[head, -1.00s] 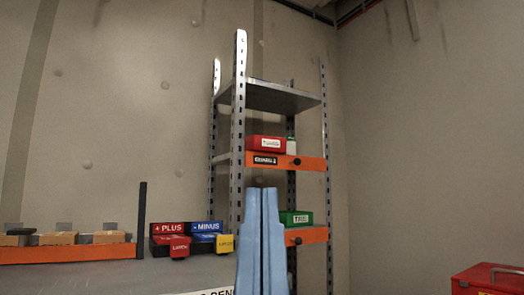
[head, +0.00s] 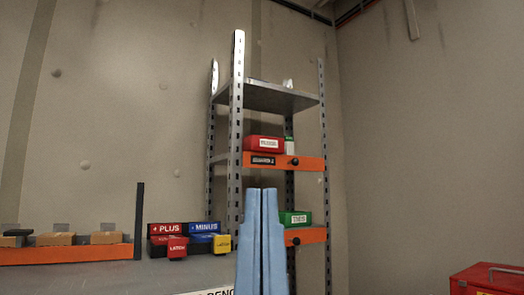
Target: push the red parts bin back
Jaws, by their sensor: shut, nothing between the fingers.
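A red bin (head: 262,143) with a white label sits on the middle shelf of the metal rack, behind the orange front rail (head: 309,164). Its front face stands above the rail. My gripper (head: 262,190) is light blue and points upward, with its two fingers side by side and shut. It is in front of the rack, below the red bin in the picture, and holds nothing. It does not appear to touch the bin, but the depth between them is hard to tell.
A small green-and-white item (head: 290,146) stands right beside the red bin. A green bin (head: 297,218) sits on the lower shelf. Rack posts (head: 237,130) flank the shelves. Red PLUS (head: 168,229) and blue MINUS (head: 205,228) boxes stand on the bench. A red case (head: 487,280) is at bottom right.

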